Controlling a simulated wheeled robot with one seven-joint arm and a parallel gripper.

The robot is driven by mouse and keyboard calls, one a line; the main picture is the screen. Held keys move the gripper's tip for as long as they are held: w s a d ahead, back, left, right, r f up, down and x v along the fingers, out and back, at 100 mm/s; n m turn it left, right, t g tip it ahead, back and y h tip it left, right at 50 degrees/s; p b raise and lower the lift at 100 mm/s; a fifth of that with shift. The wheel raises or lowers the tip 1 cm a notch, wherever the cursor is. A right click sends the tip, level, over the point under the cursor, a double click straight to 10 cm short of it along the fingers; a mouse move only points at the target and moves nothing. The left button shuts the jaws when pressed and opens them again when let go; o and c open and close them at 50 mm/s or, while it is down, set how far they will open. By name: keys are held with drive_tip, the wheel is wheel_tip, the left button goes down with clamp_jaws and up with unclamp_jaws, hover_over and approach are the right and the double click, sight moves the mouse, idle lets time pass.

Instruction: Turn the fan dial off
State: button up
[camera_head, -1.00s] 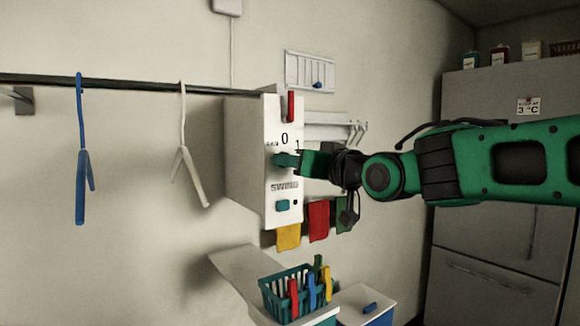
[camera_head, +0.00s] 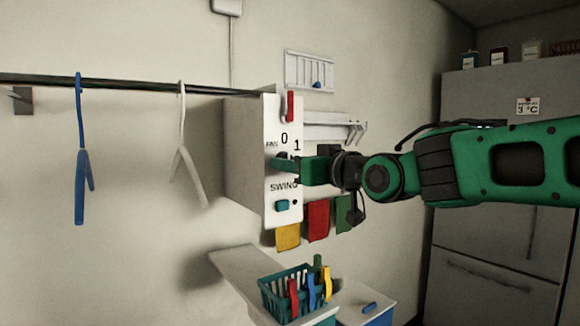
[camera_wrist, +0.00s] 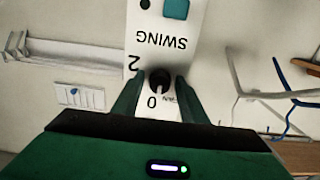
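The fan dial (camera_wrist: 158,78) is a small dark round knob on the white control panel (camera_wrist: 190,62), which looks upside down in the wrist view. A pale mark on the knob appears to point toward the 0 label. In the head view the dial (camera_head: 280,160) shows as a dark spot below the 0 and 1. My gripper (camera_wrist: 160,84) has its two green fingers apart, one on each side of the dial, with a visible gap to it. In the head view my gripper (camera_head: 296,165) is right in front of the panel and hides part of it.
A teal swing button (camera_head: 282,205) is below the dial and a red lever (camera_head: 290,105) above it. Hangers in blue (camera_head: 81,190) and white (camera_head: 186,170) hang to the left. A peg basket (camera_head: 270,296) and coloured cloths (camera_head: 318,220) are below.

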drive_tip(key=shift+o, duration=0.2)
drive_tip(key=shift+r, duration=0.1)
drive_tip(key=v, duration=1)
drive_tip(key=shift+s+d, duration=0.25)
drive_tip(key=shift+d, duration=0.05)
drive_tip(key=shift+d, duration=0.1)
